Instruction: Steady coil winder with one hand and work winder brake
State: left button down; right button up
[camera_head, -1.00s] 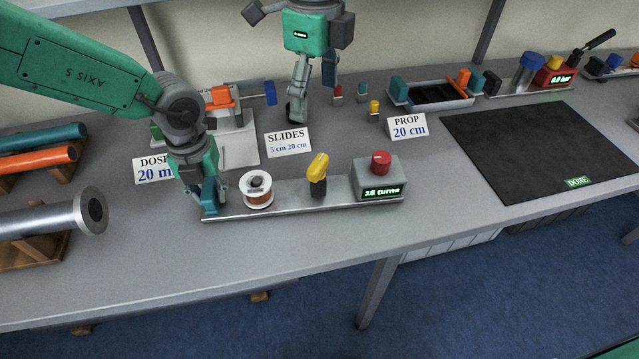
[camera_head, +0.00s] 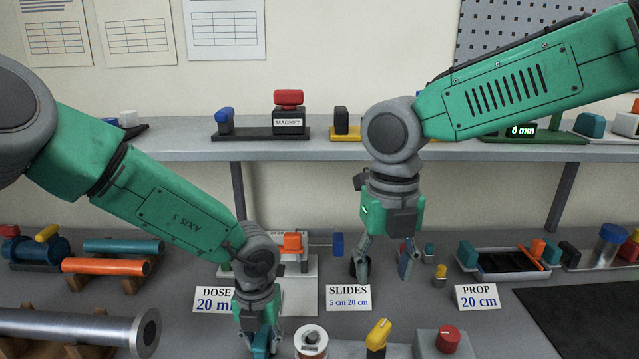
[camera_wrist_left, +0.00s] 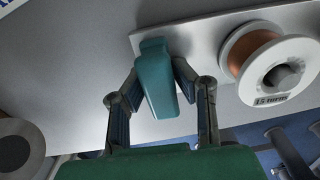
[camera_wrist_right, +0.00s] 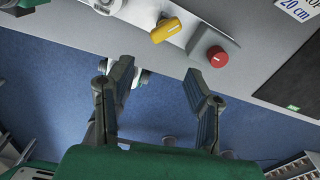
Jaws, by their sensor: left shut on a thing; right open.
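The coil winder is a metal base strip along the table front, cut off at the bottom of the head view. It carries a white spool of copper wire (camera_head: 311,342), a yellow lever (camera_head: 378,338) and a box with a red knob (camera_head: 448,338). My left gripper (camera_head: 259,345) is shut on the teal post (camera_wrist_left: 156,78) at the strip's left end, beside the spool (camera_wrist_left: 272,66). My right gripper (camera_head: 382,268) is open and empty in the air. In the right wrist view, the yellow lever (camera_wrist_right: 166,30) and red knob (camera_wrist_right: 217,56) lie beyond its open fingers.
Signs for DOSE (camera_head: 215,299), SLIDES (camera_head: 348,297) and PROP (camera_head: 478,296) stand behind the winder. A steel pipe (camera_head: 75,328) lies at left, a black mat (camera_head: 590,310) at right. A shelf (camera_head: 330,150) crosses behind my right arm.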

aim_at(381, 326)
jog(key=f+n, duration=0.4)
jog(key=n, duration=0.5)
jog(key=f+n, duration=0.5)
jog(key=n, duration=0.3)
jog(key=w+d+f+n, duration=0.1)
jog(key=f+n, duration=0.4)
jog(key=n, duration=0.4)
jog(key=shift+f+n, duration=0.1)
jog(key=shift+n, duration=0.2)
